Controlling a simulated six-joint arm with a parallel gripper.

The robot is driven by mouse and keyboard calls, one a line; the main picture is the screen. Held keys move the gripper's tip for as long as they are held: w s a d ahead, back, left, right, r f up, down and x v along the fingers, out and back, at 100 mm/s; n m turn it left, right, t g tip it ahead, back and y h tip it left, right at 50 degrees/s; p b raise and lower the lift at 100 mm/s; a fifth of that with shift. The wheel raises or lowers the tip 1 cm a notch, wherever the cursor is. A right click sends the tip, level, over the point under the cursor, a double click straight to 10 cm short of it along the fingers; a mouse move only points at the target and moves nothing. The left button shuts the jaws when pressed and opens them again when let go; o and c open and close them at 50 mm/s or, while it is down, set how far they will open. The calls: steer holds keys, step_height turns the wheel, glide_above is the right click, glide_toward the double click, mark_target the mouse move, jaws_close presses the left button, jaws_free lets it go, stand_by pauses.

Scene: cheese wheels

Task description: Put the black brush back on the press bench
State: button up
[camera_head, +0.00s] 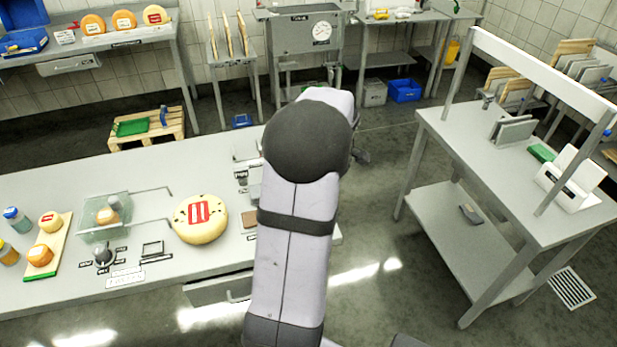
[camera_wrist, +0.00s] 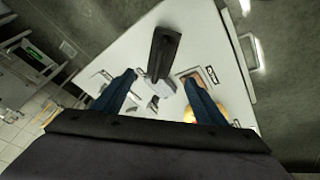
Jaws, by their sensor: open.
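A black, block-like object that looks like the brush (camera_wrist: 163,50) shows in the wrist view, over the pale top of the near bench (camera_wrist: 205,30). My gripper (camera_wrist: 160,78) is open, with one blue finger on each side of the brush's near end. I see no finger touching it. I cannot tell whether the brush rests on the bench or stands up from it. In the head view my own arm hides the gripper and the brush.
The near bench (camera_head: 60,195) holds a cheese wheel (camera_head: 200,219), a clear box (camera_head: 104,217) and a board (camera_head: 48,248) with small cheeses. A small dark item (camera_head: 470,213) lies on the right bench's lower shelf (camera_head: 445,225). A gauge machine (camera_head: 300,40) stands at the back.

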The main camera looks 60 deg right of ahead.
steer(key=shift+s+a+r, duration=0.1)
steer(key=shift+s+r, duration=0.15)
steer(key=shift+r, duration=0.3)
steer(key=w+a+f+g+y, duration=0.1)
steer(key=w+a, duration=0.4)
steer(key=a, duration=0.7)
steer(key=w+a+f+g+y, duration=0.15)
steer(key=w+a, duration=0.45)
steer(key=a, duration=0.7)
steer(key=s+a+f+g, duration=0.1)
steer(key=s+a, duration=0.3)
steer(key=a, duration=0.5)
steer(key=s+a+f+g, duration=0.1)
steer(key=s+a+f, duration=0.1)
steer(key=s+a, duration=0.3)
steer(key=a, duration=0.4)
steer(key=shift+a+f+h, duration=0.15)
steer(key=shift+a+h, duration=0.2)
steer(key=shift+a, duration=0.05)
